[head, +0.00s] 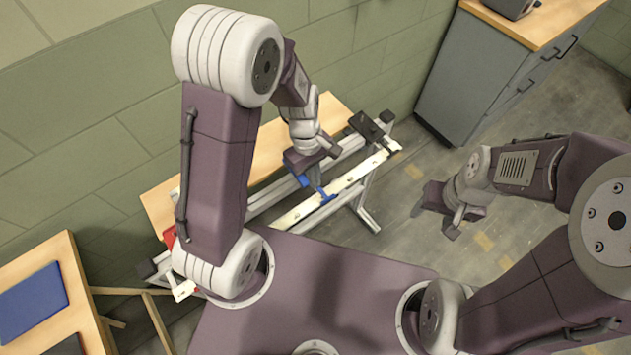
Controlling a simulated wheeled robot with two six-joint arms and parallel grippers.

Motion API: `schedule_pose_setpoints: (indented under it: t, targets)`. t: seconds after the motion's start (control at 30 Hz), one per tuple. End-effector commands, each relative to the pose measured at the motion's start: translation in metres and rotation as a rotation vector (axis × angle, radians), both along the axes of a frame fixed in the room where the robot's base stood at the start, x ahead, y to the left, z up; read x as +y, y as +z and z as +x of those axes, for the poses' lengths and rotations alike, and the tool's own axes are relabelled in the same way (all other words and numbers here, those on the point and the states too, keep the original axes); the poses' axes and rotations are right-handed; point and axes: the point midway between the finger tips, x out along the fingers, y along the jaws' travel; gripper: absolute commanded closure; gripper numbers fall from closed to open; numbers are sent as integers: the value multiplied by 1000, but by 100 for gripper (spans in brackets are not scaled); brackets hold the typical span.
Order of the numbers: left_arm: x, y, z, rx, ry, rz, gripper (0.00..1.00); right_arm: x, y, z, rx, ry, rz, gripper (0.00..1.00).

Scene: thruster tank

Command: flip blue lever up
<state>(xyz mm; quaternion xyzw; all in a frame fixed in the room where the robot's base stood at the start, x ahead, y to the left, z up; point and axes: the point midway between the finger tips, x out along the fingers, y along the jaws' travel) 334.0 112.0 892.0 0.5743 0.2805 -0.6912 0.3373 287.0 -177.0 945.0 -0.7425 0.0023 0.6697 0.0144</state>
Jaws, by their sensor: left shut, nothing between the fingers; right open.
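A blue lever (319,186) stands on the light metal rail frame (297,213) in the middle of the head view. Its upper part is partly covered by my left gripper, so I cannot tell its exact tilt. My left gripper (318,162) is shut and empty, right at the top of the blue lever. I cannot tell whether the two touch. My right gripper (436,221) is open and empty over the floor, to the right of the frame and well apart from it.
A wooden tabletop (268,150) lies behind the frame, against the green block wall. A red part (169,237) shows at the frame's left end, and a dark block (367,125) at its far end. A grey cabinet (468,80) stands at the back right. Floor is clear at the right.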

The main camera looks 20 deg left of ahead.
Motion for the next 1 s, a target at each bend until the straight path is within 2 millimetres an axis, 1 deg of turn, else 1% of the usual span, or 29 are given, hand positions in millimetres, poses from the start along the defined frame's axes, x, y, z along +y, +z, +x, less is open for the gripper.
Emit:
schedule_pose_setpoints:
  t: [0.03, 0.2, 0.3, 0.4, 0.57, 1.0]
  targets:
    - [-2, -14, -2, 6, -1, 1, 100, 0, -5, 0, 0, 0, 0, 42]
    - [-6, -47, -6, 4, -2, 1, 100, 0, -14, 0, 0, 0, 0, 42]
    - [-9, -62, -7, 2, -1, 0, 100, 0, -18, 0, 0, 0, 0, 42]
    - [-10, -71, -8, 1, 0, 0, 100, 0, -20, 0, 0, 0, 0, 42]
    - [-11, -76, -8, -1, 0, 1, 100, 0, -21, 0, 0, 0, 0, 42]
    - [-10, -75, -8, 12, 1, -16, 100, 0, -21, 0, 0, 0, 0, 42]
